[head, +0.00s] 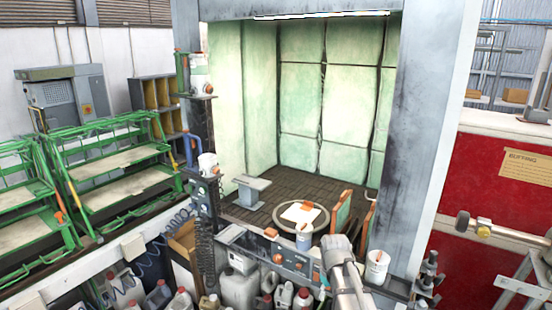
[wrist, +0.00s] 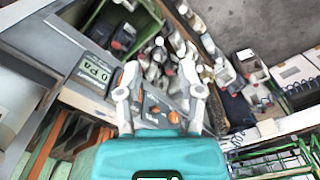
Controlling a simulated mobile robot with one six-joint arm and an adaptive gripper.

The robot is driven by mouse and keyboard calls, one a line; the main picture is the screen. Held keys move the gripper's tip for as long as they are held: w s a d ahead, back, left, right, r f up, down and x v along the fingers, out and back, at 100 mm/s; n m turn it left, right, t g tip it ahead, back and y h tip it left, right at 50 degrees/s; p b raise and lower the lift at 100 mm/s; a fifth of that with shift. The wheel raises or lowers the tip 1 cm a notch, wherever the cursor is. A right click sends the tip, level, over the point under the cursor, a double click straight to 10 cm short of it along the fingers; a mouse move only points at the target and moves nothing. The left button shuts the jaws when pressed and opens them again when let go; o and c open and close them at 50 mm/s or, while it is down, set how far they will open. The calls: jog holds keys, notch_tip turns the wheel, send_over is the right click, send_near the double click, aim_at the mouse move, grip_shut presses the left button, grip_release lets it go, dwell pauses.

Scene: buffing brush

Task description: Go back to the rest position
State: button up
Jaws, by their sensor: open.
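In the wrist view my gripper (wrist: 160,90) has its two pale fingers spread apart, with nothing between them. The teal gripper body fills the bottom of that view. Beyond the fingers are a grey control panel with orange knobs and a cluster of bottles. In the head view a grey arm link of mine rises at the bottom centre, and the gripper fingers cannot be made out there. No buffing brush can be identified for certain. A small orange-brown item (head: 312,206) lies on a white pad (head: 298,215) on the round turntable in the booth.
The control panel (head: 290,264) runs along the booth's front, with several jugs (head: 238,288) below. A white bucket (head: 377,265) stands to the right. Green racks (head: 110,170) stand at left and a red wall (head: 500,200) at right. The booth's back floor is mostly clear.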

jog(key=s+f+m+b, duration=0.1)
jog(key=s+m, duration=0.2)
jog(key=s, duration=0.7)
jog(key=shift+s+a+f, duration=0.2)
jog(key=shift+a+f, duration=0.05)
jog(key=shift+f, duration=0.15)
